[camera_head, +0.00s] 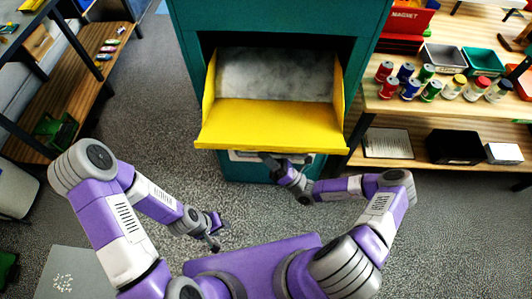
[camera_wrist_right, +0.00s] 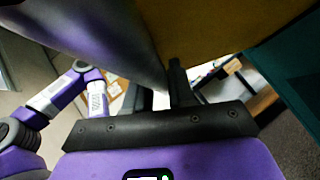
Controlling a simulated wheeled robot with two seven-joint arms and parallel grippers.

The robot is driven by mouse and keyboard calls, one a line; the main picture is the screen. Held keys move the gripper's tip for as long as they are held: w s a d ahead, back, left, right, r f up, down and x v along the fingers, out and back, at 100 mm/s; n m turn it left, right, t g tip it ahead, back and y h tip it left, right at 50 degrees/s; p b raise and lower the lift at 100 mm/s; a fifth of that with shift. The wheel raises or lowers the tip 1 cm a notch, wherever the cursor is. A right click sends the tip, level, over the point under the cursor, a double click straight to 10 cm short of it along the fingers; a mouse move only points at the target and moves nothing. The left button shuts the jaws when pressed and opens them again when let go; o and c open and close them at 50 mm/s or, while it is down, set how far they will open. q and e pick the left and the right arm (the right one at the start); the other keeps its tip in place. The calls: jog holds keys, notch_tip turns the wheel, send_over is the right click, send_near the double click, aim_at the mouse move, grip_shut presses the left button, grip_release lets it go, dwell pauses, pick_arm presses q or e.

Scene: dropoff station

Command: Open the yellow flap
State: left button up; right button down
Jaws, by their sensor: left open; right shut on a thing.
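The yellow flap (camera_head: 270,125) on the teal dropoff box (camera_head: 285,20) is tilted down and outward, with its yellow sides showing. The box opening behind it shows a grey inner surface (camera_head: 275,75). My right gripper (camera_head: 272,160) is just below the flap's front edge, shut on part of the flap; the exact grip is partly hidden. In the right wrist view, the flap's yellow underside (camera_wrist_right: 205,30) is close above the right gripper's fingers (camera_wrist_right: 162,90), with a shiny grey part beside them. My left gripper (camera_head: 214,238) is open and empty, low over the floor, apart from the flap.
A wooden shelf unit (camera_head: 450,110) at the right holds cans, jars and bins close to the box. Another shelf (camera_head: 85,85) stands at the left. The carpet floor (camera_head: 145,110) between the left shelf and the box is clear.

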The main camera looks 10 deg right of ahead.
jog(key=c, duration=1.1)
grip_release()
jog(key=shift+v, duration=3.9)
jog(key=shift+w, duration=0.1)
jog(key=shift+d+b, duration=0.1)
jog(key=shift+b, duration=0.2)
jog(key=shift+w+f+b+v, duration=0.15)
jog(key=shift+b+v, duration=0.7)
jog(key=shift+v, duration=0.6)
jog(key=shift+w+b+v, duration=0.15)
jog(key=shift+b+v, duration=0.65)
jog(key=shift+v, duration=0.65)
jog(key=shift+w+f+b+v, duration=0.1)
jog(key=shift+b+v, duration=0.75)
jog(key=shift+v, duration=0.6)
